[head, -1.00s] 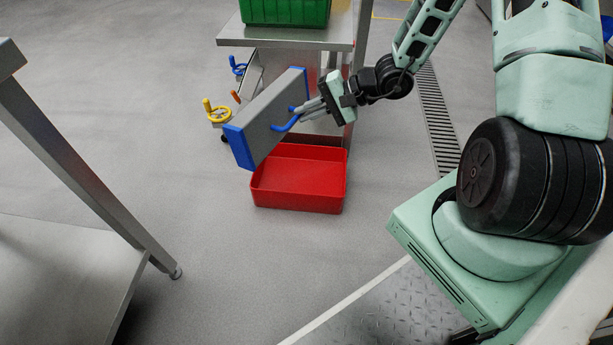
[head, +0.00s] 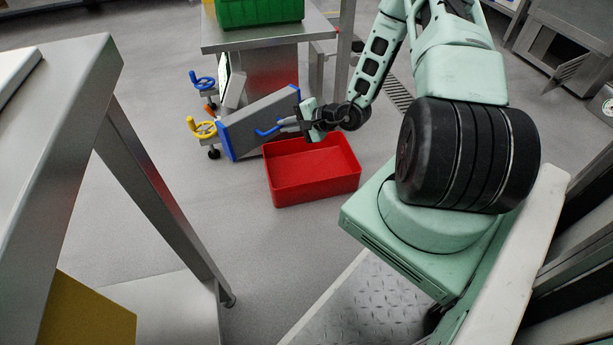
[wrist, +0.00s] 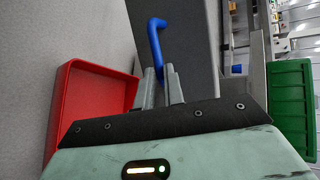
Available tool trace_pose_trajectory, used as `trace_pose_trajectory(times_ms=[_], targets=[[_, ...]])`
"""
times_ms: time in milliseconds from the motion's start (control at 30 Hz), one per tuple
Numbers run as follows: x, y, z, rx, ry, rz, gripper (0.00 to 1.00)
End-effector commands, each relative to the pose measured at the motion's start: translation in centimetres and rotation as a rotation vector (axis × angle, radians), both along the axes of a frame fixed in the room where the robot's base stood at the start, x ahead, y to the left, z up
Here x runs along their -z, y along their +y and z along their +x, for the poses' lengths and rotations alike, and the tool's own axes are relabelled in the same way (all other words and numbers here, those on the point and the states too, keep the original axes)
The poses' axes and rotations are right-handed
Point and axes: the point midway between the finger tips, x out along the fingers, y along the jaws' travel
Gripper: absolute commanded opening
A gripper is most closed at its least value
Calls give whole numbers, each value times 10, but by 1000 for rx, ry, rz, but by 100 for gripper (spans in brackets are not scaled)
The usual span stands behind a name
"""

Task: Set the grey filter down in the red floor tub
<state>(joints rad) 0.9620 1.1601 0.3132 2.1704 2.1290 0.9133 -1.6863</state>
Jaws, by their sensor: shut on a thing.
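The grey filter (head: 256,122) is a flat grey box with blue end strips and a blue handle (head: 268,131). My gripper (head: 291,125) is shut on the handle and holds the filter tilted, behind and to the left of the red floor tub in the head view. The red floor tub (head: 318,186) stands on the floor, and its visible inside is empty. In the wrist view the filter (wrist: 183,50) is beyond my fingers (wrist: 162,86), with the tub (wrist: 97,98) to the left. The gap between filter and tub is hard to judge.
A steel machine stand (head: 268,38) bears a green crate (head: 258,11) behind the filter. A steel table (head: 160,190) stands at left. Floor in front of the tub is clear.

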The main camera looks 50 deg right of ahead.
Motion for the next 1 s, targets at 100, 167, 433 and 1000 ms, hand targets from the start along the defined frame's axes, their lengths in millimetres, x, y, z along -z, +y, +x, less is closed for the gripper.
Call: trace_pose_trajectory(times_ms=[100, 167, 433, 1000], targets=[[56, -48, -18, 195, -13, 4, 0], [77, -67, -27, 274, -21, 1, 0], [129, -109, -60, 472, -44, -11, 0], [206, -113, -63, 490, -47, -13, 0]])
